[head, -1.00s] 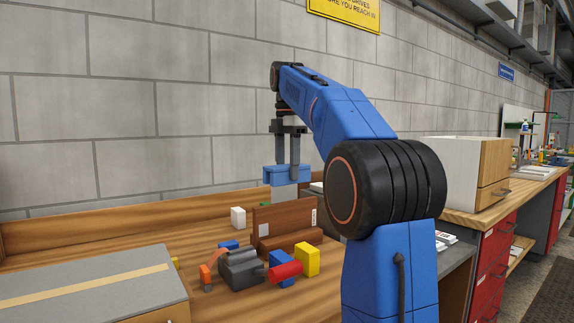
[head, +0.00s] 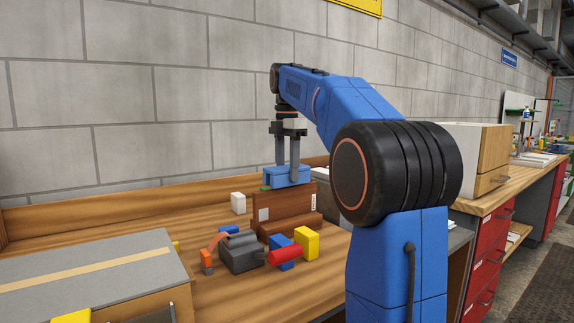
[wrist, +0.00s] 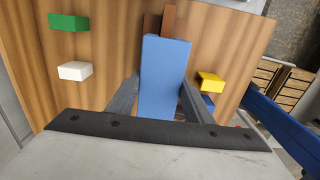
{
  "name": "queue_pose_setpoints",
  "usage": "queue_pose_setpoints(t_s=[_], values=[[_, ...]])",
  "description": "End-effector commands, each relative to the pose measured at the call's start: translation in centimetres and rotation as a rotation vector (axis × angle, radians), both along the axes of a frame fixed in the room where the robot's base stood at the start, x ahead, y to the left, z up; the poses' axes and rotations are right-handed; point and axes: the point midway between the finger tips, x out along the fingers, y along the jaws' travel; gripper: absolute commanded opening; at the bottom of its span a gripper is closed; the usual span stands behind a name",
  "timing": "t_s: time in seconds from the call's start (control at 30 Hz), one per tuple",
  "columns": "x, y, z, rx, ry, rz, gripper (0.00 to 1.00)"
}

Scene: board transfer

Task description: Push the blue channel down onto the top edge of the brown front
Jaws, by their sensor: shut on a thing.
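The blue channel (head: 287,177) is between the two fingers of my gripper (head: 287,172), which is shut on it. It is roughly level, right over the brown front (head: 290,208). The brown front stands upright on the bench with a pale label on its face. The channel's underside looks very near the top edge; I cannot tell whether they touch. In the wrist view the channel (wrist: 163,75) fills the space between the fingers (wrist: 160,98). Part of the brown front (wrist: 168,20) shows past its far end; the rest is hidden beneath it.
A white block (head: 238,203) stands left of the front. Before it are a dark grey object (head: 241,252), an orange piece (head: 206,262), a red cylinder (head: 285,256) and a yellow block (head: 306,243). A large grey-topped box (head: 90,275) is at front left.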

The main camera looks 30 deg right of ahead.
Motion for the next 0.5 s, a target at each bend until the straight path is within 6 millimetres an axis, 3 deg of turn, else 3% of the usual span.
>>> queue_pose_setpoints(t_s=[0.5], values=[[0.0,0.0,-2.5,0.000,0.000,0.000,0.25]])
